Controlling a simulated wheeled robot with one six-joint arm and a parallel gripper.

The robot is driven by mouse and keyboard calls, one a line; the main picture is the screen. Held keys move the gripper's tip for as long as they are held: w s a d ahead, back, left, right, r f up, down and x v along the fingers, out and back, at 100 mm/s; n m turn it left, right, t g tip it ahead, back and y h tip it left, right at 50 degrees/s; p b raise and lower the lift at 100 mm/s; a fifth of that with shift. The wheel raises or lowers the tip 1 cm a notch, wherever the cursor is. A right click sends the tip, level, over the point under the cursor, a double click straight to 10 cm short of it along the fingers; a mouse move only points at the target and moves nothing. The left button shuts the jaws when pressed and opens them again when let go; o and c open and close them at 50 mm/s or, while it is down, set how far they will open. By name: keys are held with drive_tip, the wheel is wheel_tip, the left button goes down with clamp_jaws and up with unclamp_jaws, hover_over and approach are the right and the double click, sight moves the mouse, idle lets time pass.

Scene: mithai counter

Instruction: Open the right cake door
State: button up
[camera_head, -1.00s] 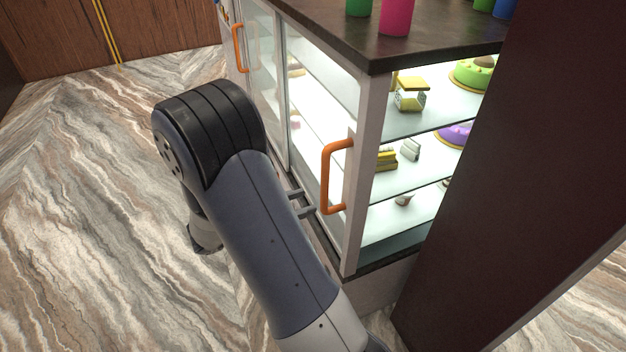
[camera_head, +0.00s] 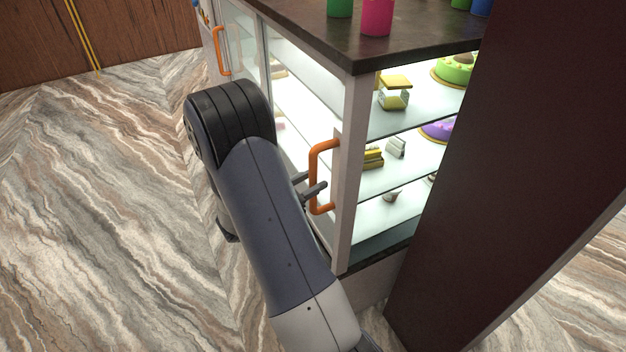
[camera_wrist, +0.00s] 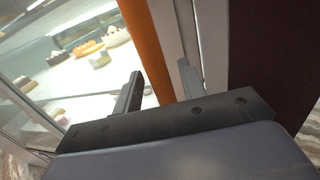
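The right cake door (camera_head: 300,98) is a glass door on the front of the lit display case and looks shut. Its orange bar handle (camera_head: 314,165) is upright near the case's right front corner; it also shows in the wrist view (camera_wrist: 146,45). My gripper (camera_head: 312,182) is at the lower half of this handle. In the wrist view my gripper (camera_wrist: 161,72) is open, one finger on each side of the orange bar. My arm hides the door's lower left part.
A second orange handle (camera_head: 220,52) is on the left door. Cakes and sweets stand on glass shelves (camera_head: 405,122) inside the case. Cups (camera_head: 377,16) stand on the dark countertop (camera_head: 420,38). A dark red panel (camera_head: 500,170) stands close on the right. The marble floor (camera_head: 100,200) at left is clear.

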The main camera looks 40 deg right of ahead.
drive_tip(key=shift+d, duration=0.4)
clamp_jaws()
idle(0.4)
